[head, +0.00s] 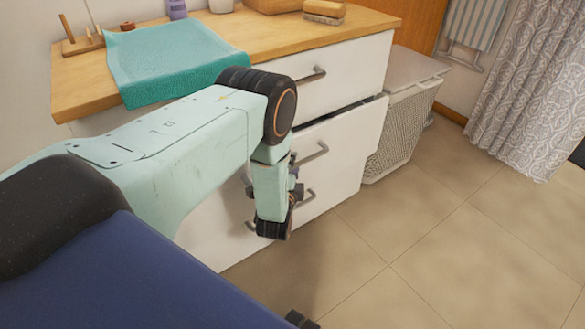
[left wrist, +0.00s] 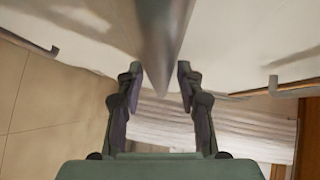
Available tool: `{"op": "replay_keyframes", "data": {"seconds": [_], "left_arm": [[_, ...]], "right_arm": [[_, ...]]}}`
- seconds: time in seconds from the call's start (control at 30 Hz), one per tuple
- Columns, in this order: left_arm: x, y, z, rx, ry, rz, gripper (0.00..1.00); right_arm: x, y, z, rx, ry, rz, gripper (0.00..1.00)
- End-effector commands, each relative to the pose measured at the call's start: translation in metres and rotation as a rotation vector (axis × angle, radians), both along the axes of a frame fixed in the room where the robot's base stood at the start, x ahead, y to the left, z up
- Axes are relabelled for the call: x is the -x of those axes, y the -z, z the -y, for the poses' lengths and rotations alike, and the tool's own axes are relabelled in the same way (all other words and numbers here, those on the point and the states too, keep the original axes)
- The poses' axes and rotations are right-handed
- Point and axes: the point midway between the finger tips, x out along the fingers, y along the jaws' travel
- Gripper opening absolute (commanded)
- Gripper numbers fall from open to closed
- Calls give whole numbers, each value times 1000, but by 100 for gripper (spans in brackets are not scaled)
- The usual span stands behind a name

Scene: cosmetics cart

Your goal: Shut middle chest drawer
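The white chest has a wooden top (head: 300,35). Its middle drawer (head: 360,135) stands a little out from the chest, with a dark gap along its top edge. Its grey bar handle (head: 312,154) shows just beyond my left gripper (head: 294,178), low in front of the drawer fronts. In the left wrist view the fingers (left wrist: 158,78) are apart, with a grey metal bar close up between them. I cannot tell whether they touch it. The arm hides the left part of the drawers. My right gripper is not in view.
The top drawer (head: 345,75) looks shut, and the bottom drawer (head: 335,185) sits below the middle one. A white laundry basket (head: 405,120) stands right beside the chest. A teal towel (head: 170,60) lies on top. The tiled floor (head: 430,240) in front is clear.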

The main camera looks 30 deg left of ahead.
Motion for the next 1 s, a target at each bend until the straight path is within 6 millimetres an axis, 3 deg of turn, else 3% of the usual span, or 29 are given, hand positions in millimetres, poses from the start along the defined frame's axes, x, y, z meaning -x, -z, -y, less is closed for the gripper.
{"op": "replay_keyframes", "data": {"seconds": [0.1,0.53,1.0], "left_arm": [[0,0,-1,0,0,0,37],[0,0,-1,0,0,0,0],[0,0,-1,0,0,0,0]], "right_arm": [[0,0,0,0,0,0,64],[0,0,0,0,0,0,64],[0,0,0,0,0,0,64]]}}
